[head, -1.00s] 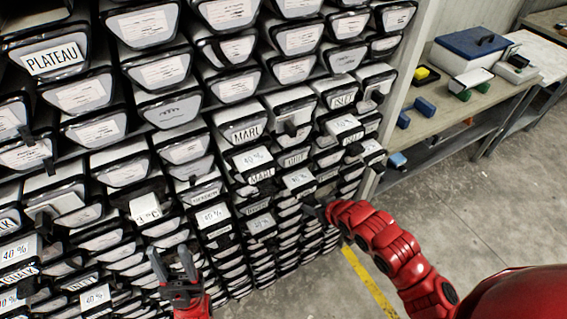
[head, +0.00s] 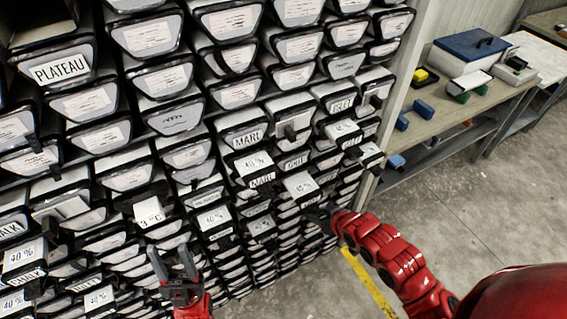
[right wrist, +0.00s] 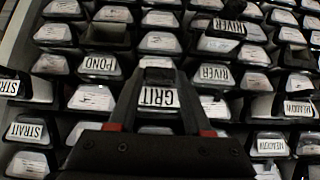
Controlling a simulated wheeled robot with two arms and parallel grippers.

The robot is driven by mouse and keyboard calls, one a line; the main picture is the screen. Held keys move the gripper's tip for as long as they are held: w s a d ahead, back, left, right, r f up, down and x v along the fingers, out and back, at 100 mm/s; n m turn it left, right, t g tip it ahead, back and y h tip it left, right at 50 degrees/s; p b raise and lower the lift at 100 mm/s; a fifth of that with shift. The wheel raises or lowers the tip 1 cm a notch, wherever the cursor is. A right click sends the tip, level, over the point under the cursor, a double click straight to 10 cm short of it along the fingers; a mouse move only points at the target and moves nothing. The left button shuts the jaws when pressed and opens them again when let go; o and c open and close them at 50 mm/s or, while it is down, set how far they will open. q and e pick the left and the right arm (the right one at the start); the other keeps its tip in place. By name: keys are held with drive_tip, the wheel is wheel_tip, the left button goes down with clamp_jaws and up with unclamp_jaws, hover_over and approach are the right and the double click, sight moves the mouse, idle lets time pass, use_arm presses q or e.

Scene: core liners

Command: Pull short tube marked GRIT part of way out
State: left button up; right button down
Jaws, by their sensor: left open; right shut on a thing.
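The short tube marked GRIT (right wrist: 158,98) shows in the right wrist view, its white label upside down between my fingers. My right gripper (right wrist: 158,76) is shut on this tube's end. In the head view my right gripper (head: 319,212) is low at the right part of the rack, and its fingers and the GRIT label are too small and covered to make out. My left gripper (head: 171,262) is open and empty in front of the lower rack, apart from the tubes.
Some tubes carry cards or stick out. A bench (head: 440,112) with a blue box (head: 468,46) stands at the right. The floor (head: 480,220) there is clear.

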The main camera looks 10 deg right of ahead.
drive_tip(key=s+d+p, duration=0.1)
drive_tip(key=s+d, duration=0.3)
drive_tip(key=s, duration=0.8)
drive_tip(key=shift+d+p, duration=0.15)
drive_tip(key=shift+p, duration=0.25)
drive_tip(key=shift+c, duration=1.2)
unclamp_jaws()
